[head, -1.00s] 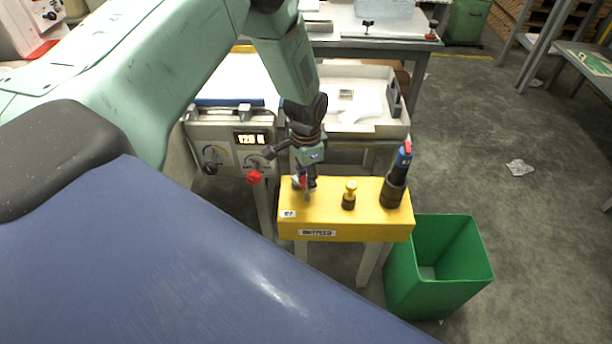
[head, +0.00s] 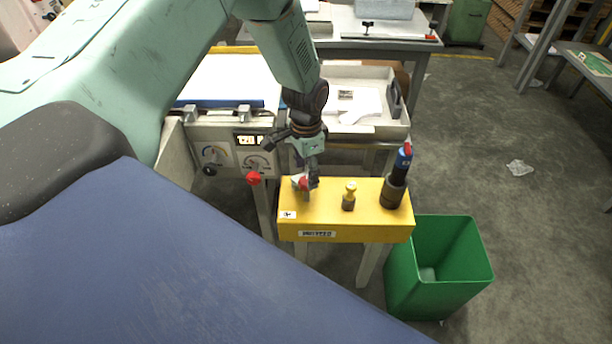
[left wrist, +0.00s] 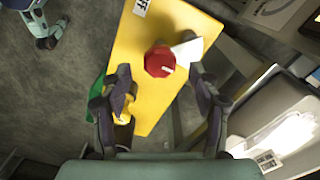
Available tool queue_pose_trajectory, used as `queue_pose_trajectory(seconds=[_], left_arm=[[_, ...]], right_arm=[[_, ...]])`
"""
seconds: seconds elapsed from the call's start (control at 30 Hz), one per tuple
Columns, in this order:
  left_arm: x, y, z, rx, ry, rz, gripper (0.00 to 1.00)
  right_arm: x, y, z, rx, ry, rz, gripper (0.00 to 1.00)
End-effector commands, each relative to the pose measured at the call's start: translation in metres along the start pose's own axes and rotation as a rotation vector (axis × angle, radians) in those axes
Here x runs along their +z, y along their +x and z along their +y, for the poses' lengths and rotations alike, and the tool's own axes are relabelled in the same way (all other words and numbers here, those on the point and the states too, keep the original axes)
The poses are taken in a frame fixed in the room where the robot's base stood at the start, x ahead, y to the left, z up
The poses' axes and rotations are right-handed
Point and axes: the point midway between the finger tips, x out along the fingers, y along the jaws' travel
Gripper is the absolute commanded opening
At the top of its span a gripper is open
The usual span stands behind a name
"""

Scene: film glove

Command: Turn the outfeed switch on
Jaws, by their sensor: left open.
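The yellow control box (head: 330,217) stands on pale legs, with a label on its front that seems to read OUTFEED. Its red switch knob (head: 301,183) is at the left of the top, partly hidden by my left gripper (head: 311,186). In the left wrist view, the red knob (left wrist: 159,60) carries a short white mark and has a white piece (left wrist: 187,51) beside it. My left gripper (left wrist: 160,80) is open, its fingers on either side of the knob's near side; contact is not clear. A label ending in FF (left wrist: 141,6) lies beyond the knob. My right gripper is out of view.
A yellow-topped knob (head: 349,194) and a dark post with a blue and red top (head: 396,178) stand on the same box. A grey dial panel (head: 228,156) with a red knob (head: 254,178) is behind left. A green bin (head: 470,277) stands at right.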

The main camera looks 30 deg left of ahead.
Motion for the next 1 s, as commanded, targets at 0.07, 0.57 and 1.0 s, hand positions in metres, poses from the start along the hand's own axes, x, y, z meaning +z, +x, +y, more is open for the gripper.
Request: queue_pose_trajectory(seconds=[0.07,0.57,1.0], left_arm=[[-0.001,-0.019,-0.001,-0.002,0.000,0.005,0.62],[0.000,-0.089,0.000,0.000,-0.001,0.000,0.62],[0.000,-0.090,0.000,0.000,0.000,0.000,0.62]], right_arm=[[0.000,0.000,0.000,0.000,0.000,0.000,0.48],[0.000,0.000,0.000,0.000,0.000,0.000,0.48],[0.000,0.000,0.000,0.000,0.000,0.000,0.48]])
